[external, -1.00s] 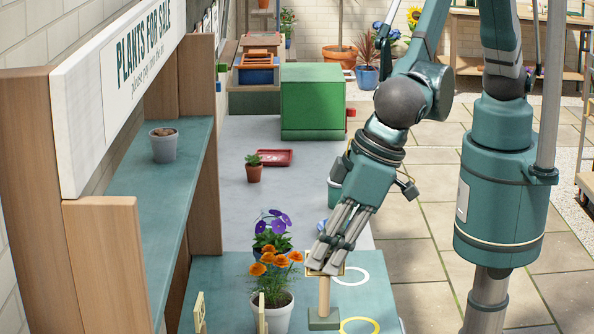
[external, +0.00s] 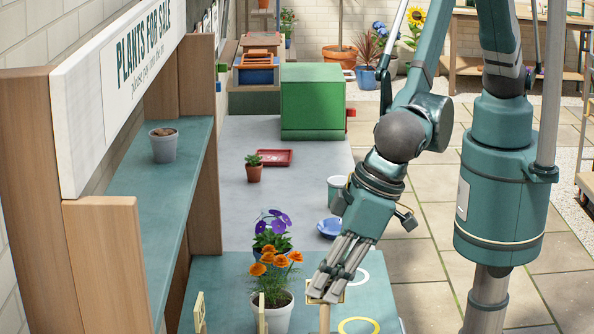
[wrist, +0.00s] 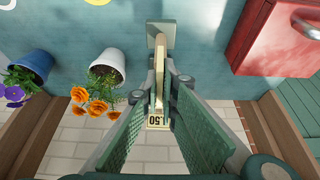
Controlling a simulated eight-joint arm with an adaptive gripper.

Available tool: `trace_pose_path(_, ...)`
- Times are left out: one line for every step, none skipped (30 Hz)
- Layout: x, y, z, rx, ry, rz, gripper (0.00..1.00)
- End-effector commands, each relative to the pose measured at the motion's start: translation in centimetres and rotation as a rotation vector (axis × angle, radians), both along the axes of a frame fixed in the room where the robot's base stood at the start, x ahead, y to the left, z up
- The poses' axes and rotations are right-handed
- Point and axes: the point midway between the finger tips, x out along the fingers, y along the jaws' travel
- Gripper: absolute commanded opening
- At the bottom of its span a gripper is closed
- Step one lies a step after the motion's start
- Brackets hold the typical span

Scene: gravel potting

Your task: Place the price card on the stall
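The price card (wrist: 157,122), marked 1.50, tops a pale wooden post with a square grey-green foot (wrist: 159,38). In the external view its post (external: 325,318) shows below my gripper (external: 324,292); the foot is out of that frame. In the wrist view my gripper (wrist: 160,88) has its fingertips on both sides of the post, and I take it to be shut on the price card. The stall has a teal counter (external: 220,270), a teal shelf (external: 160,200) and a PLANTS FOR SALE sign (external: 140,45). Whether the foot touches the counter is unclear.
Orange flowers in a white pot (external: 277,312) and purple flowers in a blue pot (wrist: 30,67) stand left of my gripper. Small upright cards (external: 199,312) stand near the front. A yellow ring (external: 358,325) marks the counter. A red box (wrist: 272,38) shows in the wrist view.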

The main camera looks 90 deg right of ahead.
Motion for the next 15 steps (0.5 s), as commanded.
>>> trace_pose_path(0.01,0.01,-0.33,0.000,0.000,0.000,0.00)
trace_pose_path(0.01,0.01,-0.49,0.000,0.000,0.000,0.00)
trace_pose_path(0.01,0.01,-0.63,0.000,0.000,0.000,0.00)
trace_pose_path(0.01,0.02,-0.71,0.000,0.000,0.000,0.00)
trace_pose_path(0.01,0.02,-0.74,0.000,0.000,0.000,0.00)
trace_pose_path(0.01,0.02,-0.76,0.000,0.000,0.000,0.00)
trace_pose_path(0.01,0.01,-0.76,0.000,0.000,0.000,0.00)
trace_pose_path(0.01,0.01,-0.76,0.000,0.000,0.000,0.00)
trace_pose_path(0.01,0.01,-0.75,0.000,0.000,0.000,0.00)
trace_pose_path(0.01,0.01,-0.75,0.000,0.000,0.000,0.00)
trace_pose_path(0.01,0.01,-0.75,0.000,0.000,0.000,0.00)
trace_pose_path(0.01,0.01,-0.75,0.000,0.000,0.000,0.00)
trace_pose_path(0.01,0.01,-0.76,0.000,0.000,0.000,0.00)
trace_pose_path(0.01,0.01,-0.81,0.000,0.000,0.000,0.00)
trace_pose_path(0.02,0.02,-0.90,0.000,0.000,0.000,0.00)
